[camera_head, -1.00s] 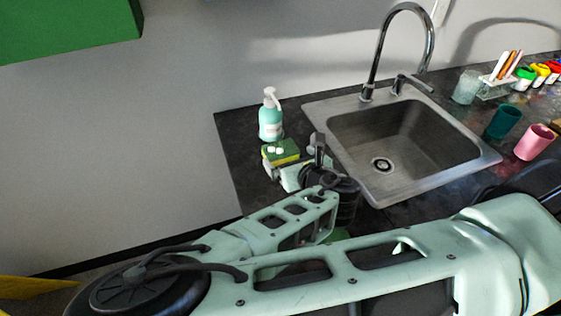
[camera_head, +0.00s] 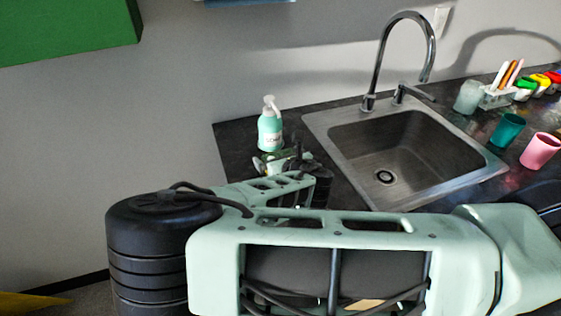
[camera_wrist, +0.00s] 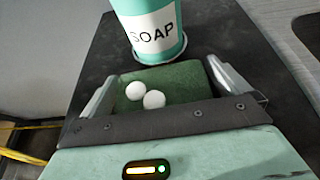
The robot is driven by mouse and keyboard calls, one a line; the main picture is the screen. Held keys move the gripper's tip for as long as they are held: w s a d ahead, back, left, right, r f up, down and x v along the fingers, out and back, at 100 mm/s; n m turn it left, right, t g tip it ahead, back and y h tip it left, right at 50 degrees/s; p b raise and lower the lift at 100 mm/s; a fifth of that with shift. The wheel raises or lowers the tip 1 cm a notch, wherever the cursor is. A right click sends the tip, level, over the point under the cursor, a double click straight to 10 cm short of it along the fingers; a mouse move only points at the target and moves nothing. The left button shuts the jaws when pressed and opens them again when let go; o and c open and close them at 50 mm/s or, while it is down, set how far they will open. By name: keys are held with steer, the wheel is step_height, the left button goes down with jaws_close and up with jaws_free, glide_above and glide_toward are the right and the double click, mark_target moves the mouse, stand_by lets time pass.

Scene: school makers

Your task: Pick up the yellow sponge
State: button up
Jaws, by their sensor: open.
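The sponge (camera_wrist: 185,78) lies on the dark counter in front of the soap bottle (camera_wrist: 152,30). In the wrist view its green top shows, with two white round blobs on it; its yellow part is hidden there. My gripper (camera_wrist: 163,92) is open, with one finger on each side of the sponge; I cannot tell whether they touch it. In the head view my gripper (camera_head: 277,161) is in front of the soap bottle (camera_head: 269,128) and hides most of the sponge.
A steel sink (camera_head: 325,150) with a tall faucet (camera_head: 430,48) is right of the gripper. Teal (camera_head: 507,129) and pink (camera_head: 540,150) cups, a clear cup (camera_head: 469,97) and paint pots stand farther right. The wall is close behind the soap bottle.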

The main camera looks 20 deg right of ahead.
steer(key=shift+w+f, duration=0.1)
steer(key=shift+w, duration=0.1)
steer(key=c, duration=0.8)
steer(key=shift+o, duration=0.2)
steer(key=shift+r, duration=0.2)
